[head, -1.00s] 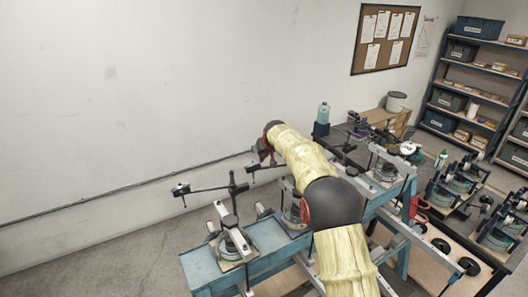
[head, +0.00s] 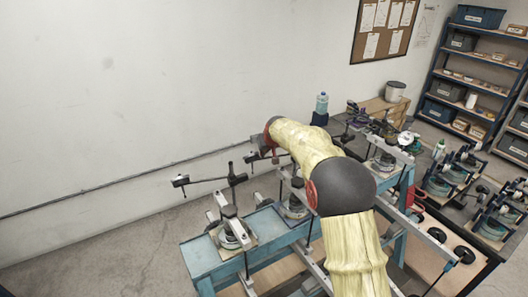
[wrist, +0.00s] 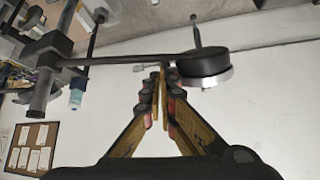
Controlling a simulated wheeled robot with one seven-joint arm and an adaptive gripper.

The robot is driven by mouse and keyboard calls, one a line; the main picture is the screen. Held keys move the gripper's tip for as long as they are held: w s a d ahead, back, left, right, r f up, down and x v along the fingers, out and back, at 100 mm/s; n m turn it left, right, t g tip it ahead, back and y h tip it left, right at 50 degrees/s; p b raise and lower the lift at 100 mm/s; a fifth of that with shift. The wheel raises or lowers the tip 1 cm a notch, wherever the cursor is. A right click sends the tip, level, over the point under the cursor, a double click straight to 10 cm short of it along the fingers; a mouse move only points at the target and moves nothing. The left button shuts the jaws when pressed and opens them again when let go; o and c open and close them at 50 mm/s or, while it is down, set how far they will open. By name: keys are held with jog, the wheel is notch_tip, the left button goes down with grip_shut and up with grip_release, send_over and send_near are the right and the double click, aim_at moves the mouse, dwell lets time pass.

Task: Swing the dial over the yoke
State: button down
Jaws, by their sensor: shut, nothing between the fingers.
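A black round dial (wrist: 205,66) with a pale rim shows in the wrist view, at the end of a dark bar (wrist: 125,59). My gripper (wrist: 160,72) is shut and empty. Its fingertips appear close to the bar, just left of the dial; I cannot tell whether they touch. In the head view my arm hides the fingers. A lever frame (head: 231,236) at the front left carries a dark swing bar (head: 205,181) reaching left. A second frame (head: 293,208) stands behind it, partly hidden by my arm. I cannot tell which part is the yoke.
The frames stand on a blue bench (head: 200,262). A bottle (head: 321,104) stands at the back. More lever devices (head: 445,178) crowd the right side. Shelves (head: 475,70) stand farther back. Open floor and bare wall lie to the left.

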jog(key=shift+s+d+n+g+y+b, duration=1.05)
jog(key=shift+s+d+n+b, duration=0.65)
jog(key=shift+d+n, duration=0.65)
jog(key=shift+s+d+n+g+y+b, duration=0.75)
jog(key=shift+s+d+n+g+b, duration=0.8)
jog(key=shift+d+n, duration=0.8)
jog(key=shift+s+d+n+g+y+b, duration=0.95)
jog(key=shift+s+d+n+b, duration=0.95)
jog(key=shift+d, duration=0.7)
jog(key=shift+w+d+p, duration=0.15)
jog(key=shift+d+p, duration=0.3)
jog(key=shift+d, duration=0.65)
